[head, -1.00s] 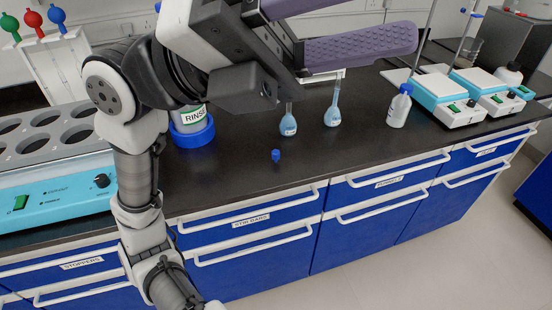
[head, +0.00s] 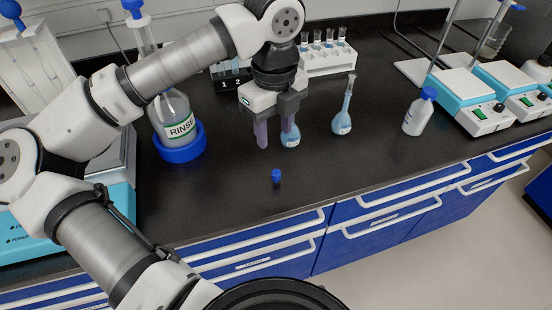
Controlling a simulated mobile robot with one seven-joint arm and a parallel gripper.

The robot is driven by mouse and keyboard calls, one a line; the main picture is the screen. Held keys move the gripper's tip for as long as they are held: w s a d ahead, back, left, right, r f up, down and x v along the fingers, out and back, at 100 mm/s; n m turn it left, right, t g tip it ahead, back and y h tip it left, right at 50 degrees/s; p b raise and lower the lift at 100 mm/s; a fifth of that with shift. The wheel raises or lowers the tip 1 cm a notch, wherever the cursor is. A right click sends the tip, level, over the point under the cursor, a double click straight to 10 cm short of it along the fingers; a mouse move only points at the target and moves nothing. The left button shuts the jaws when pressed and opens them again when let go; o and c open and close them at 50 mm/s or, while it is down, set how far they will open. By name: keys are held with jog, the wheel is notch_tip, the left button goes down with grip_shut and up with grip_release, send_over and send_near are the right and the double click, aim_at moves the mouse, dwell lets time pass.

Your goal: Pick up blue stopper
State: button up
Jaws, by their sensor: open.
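The blue stopper (head: 277,176) stands alone on the black bench top, near the front edge, in the head view. My gripper (head: 276,143) points down behind the stopper, farther from the front edge, and is apart from it. Its two purple fingers are spread with nothing seen held between them. The right finger overlaps a flask with blue liquid (head: 291,138) in the picture. I cannot tell whether they touch.
A second blue-liquid flask (head: 342,122) and a blue-capped bottle (head: 418,115) stand to the right. The RINSE bottle (head: 174,115) sits in a blue ring (head: 181,152) at left. A tube rack (head: 328,60) and hotplates (head: 470,90) stand farther back. The bench around the stopper is clear.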

aim_at(276, 172)
jog(key=f, duration=0.2)
jog(key=f+p, duration=0.1)
jog(key=f, duration=0.5)
jog(key=shift+s+f, duration=0.1)
jog(key=shift+s, duration=0.2)
jog(key=shift+d+f+p, duration=0.2)
jog(key=shift+f+p, duration=1)
jog(key=shift+f, duration=1.4)
grip_shut()
